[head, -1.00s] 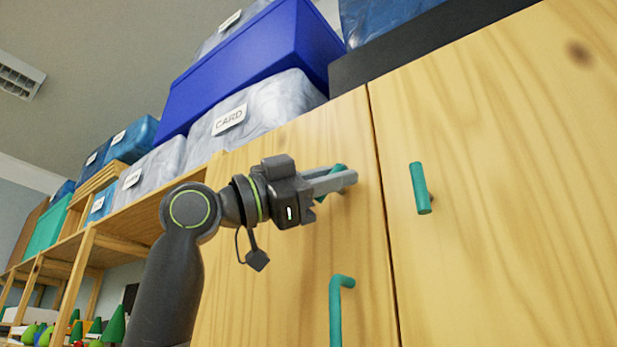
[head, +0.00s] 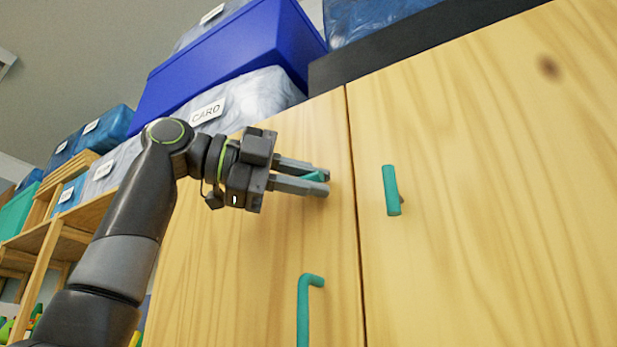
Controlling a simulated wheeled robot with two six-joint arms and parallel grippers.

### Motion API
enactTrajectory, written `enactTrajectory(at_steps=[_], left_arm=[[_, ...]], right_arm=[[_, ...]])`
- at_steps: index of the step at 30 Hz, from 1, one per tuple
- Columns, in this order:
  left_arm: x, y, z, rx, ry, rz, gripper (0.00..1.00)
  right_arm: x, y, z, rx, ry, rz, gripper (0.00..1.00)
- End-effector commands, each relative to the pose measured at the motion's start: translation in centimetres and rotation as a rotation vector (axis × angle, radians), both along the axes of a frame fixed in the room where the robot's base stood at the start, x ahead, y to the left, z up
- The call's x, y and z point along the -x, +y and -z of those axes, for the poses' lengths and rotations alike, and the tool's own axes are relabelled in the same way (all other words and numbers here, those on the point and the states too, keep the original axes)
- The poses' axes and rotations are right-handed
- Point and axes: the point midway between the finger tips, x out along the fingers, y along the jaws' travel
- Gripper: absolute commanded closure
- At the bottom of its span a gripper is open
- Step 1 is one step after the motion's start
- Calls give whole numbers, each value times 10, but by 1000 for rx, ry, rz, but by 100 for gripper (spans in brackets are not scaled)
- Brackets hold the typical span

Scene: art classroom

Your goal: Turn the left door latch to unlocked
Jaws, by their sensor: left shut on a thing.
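The left door latch (head: 314,177) is a small teal piece near the upper right edge of the left cabinet door (head: 260,270). My left gripper (head: 318,182) comes in from the left and is shut on this latch, its two grey fingers above and below it. The fingers hide most of the latch; the part between them looks closer to lying sideways than upright. On the right door, a matching teal latch (head: 391,190) stands nearly upright and is untouched. My right gripper is not in view.
A teal door handle (head: 304,310) sticks out below my left gripper. Blue and clear storage boxes (head: 235,62) stand on top of the cabinet and shelves. Wooden shelving (head: 50,235) stands at the left. The right door (head: 480,200) is clear around its latch.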

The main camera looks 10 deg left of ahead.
Motion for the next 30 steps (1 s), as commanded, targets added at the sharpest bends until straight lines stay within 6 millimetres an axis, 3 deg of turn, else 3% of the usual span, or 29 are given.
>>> enactTrajectory(at_steps=[17,18,20,30], left_arm=[[-1,0,1,-36,-12,-2,100],[-1,0,1,-36,-12,-2,84],[-1,0,1,-35,-12,-2,77],[1,3,0,-32,-12,-1,77]], right_arm=[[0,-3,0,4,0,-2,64],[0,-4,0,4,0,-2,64],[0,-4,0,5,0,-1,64],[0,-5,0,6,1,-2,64]])
